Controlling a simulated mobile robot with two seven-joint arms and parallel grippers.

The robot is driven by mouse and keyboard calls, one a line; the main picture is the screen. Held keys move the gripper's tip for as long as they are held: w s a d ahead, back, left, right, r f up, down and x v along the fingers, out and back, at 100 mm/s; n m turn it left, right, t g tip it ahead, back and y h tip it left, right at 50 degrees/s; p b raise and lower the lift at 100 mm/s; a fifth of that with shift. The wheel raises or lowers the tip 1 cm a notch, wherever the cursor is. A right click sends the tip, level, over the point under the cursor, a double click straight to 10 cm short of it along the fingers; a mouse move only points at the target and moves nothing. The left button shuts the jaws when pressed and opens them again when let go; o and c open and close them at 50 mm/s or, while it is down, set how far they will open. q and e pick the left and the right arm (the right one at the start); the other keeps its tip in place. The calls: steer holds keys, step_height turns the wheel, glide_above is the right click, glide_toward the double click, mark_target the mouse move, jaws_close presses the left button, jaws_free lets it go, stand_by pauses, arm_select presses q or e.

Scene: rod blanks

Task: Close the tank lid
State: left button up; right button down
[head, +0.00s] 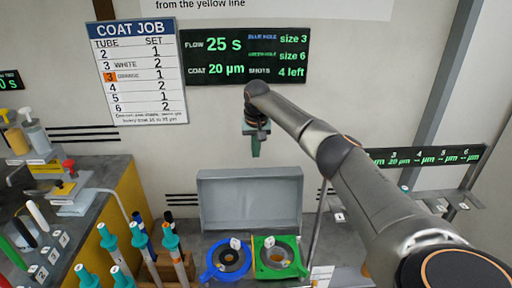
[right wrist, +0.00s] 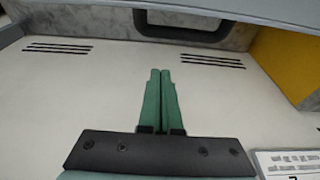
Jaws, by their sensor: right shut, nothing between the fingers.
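The tank lid (head: 250,203) is a grey panel standing raised behind the blue ring (head: 228,259) and the green ring (head: 279,257) in the head view. My right gripper (head: 255,153) hangs above the lid's upper edge, apart from it in the picture. Its green fingers (right wrist: 160,100) are together and empty in the right wrist view. A grey band (right wrist: 60,12) and a dark loop (right wrist: 185,27) cross the top of that view; I cannot tell whether they belong to the lid. My left gripper is not in view.
Several teal-capped rods (head: 138,236) stand at the lower left, close to the blue ring. A yellow-sided bench (head: 128,205) with bottles is at the left. A thin grey post (head: 318,222) rises right of the lid.

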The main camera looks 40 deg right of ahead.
steer(key=shift+s+a+f+p, duration=0.2)
steer(key=shift+s+f, duration=0.1)
steer(key=shift+f, duration=0.4)
steer(key=shift+s+a+f+p, duration=0.1)
steer(key=shift+s+a+f, duration=0.2)
steer(key=shift+f, duration=0.35)
steer(key=shift+s+a+f+p, duration=0.15)
steer(key=shift+s+f, duration=0.15)
steer(key=shift+f, duration=0.4)
